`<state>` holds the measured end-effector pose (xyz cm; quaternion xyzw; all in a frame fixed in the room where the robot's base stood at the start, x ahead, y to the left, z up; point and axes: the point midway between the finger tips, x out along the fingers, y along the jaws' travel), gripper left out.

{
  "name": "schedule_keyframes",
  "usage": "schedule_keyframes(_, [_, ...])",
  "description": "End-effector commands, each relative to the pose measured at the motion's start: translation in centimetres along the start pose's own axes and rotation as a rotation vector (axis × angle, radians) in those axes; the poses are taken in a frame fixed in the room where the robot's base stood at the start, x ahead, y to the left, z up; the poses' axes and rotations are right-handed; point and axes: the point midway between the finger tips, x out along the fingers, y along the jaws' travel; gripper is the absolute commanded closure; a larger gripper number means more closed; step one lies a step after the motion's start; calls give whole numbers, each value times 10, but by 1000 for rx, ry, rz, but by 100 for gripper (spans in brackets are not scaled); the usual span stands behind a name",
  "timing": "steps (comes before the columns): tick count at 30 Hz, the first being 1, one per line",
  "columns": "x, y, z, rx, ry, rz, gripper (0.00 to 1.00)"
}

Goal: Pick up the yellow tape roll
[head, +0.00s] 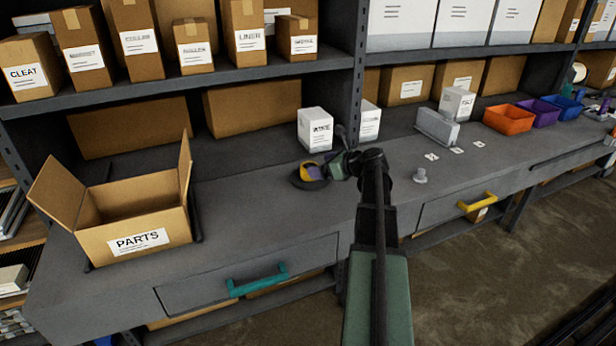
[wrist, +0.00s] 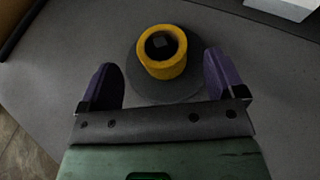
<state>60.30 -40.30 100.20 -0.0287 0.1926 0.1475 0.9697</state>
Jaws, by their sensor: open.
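The yellow tape roll (wrist: 162,66) stands on a round dark base (wrist: 185,88) on the grey bench, and something dark shows in its hole. In the head view the tape roll (head: 313,172) is partly covered by my gripper. My gripper (wrist: 165,78) is open, with one purple finger on each side of the tape roll and gaps between fingers and roll. The fingertips reach about level with the roll in the wrist view. In the head view my gripper (head: 318,170) is at the bench, left of my arm. I cannot tell its exact height above the base.
An open PARTS box (head: 110,262) stands on the bench at left. White cartons (head: 316,130) stand behind the tape roll. A grey knob-like piece (head: 420,176) sits right of my arm. Orange (head: 508,120) and purple (head: 540,112) bins are farther right. The bench between box and tape is clear.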

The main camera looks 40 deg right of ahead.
Motion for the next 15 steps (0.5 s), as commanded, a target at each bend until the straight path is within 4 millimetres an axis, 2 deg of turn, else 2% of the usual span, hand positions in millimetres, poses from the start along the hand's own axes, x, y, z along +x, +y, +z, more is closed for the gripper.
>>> schedule_keyframes(5, [8,0,-1,-1,1,1,11])
schedule_keyframes(12, [51,-4,-4,-2,2,2,11])
schedule_keyframes(15, [55,-3,-2,-2,1,1,11])
